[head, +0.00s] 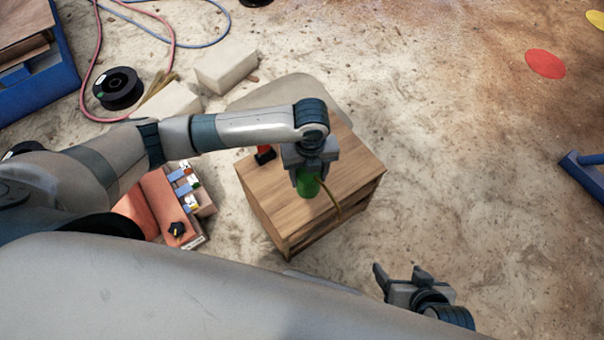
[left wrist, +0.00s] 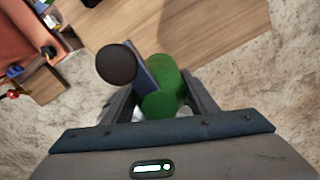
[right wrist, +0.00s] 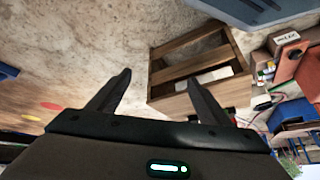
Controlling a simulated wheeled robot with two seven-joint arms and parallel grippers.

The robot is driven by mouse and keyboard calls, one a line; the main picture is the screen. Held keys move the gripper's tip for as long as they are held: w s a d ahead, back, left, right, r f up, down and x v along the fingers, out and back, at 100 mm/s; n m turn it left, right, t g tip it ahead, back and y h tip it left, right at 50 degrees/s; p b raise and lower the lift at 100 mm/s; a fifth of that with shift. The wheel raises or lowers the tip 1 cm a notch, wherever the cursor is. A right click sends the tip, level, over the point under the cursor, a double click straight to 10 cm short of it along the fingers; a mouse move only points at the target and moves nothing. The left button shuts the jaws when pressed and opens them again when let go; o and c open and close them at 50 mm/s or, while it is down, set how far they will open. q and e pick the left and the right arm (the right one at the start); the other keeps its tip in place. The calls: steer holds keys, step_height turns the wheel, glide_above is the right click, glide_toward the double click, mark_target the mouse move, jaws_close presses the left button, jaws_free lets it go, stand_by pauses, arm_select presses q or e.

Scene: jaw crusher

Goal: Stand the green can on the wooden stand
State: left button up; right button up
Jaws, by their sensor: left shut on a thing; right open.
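The green can (head: 308,184) is gripped by my left gripper (head: 309,168), over the top of the wooden stand (head: 350,170). In the left wrist view the can (left wrist: 164,82) lies between the two fingers, with the wooden top (left wrist: 215,35) beyond it. Its lower end is near the stand top; whether it touches is hard to tell. My right gripper (head: 401,275) is open and empty, low at the right of the stand. The right wrist view shows the slatted side of the stand (right wrist: 195,62) past its open fingers.
A small red and black object (head: 264,154) is at the stand's left edge. An orange toolbox (head: 160,203) stands left of the stand. Pale blocks (head: 226,66) and a black spool (head: 118,88) lie behind. The floor right of the stand is clear up to a blue frame (head: 585,172).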

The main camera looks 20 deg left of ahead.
arm_select(q)
steer(key=w+a+f, duration=0.2)
steer(key=w+a, duration=0.1)
steer(key=shift+w+f, duration=0.2)
steer(key=shift+f, duration=0.1)
arm_select(e)
steer(key=shift+w+a+r+t+y, duration=0.1)
steer(key=shift+a+r+t+y, duration=0.15)
steer(key=shift+a, duration=0.5)
arm_select(q)
steer(key=shift+b, duration=0.3)
arm_select(e)
steer(key=shift+d+f, duration=0.1)
arm_select(q)
step_height(320, 180, down, 3)
steer(key=shift+f+b, duration=0.15)
steer(key=shift+b, duration=0.2)
steer(key=shift+f, duration=0.35)
arm_select(e)
steer(key=shift+w+a+r+t+y, duration=0.25)
steer(key=shift+w+a+r+t, duration=0.05)
steer(key=shift+w+a+t, duration=0.2)
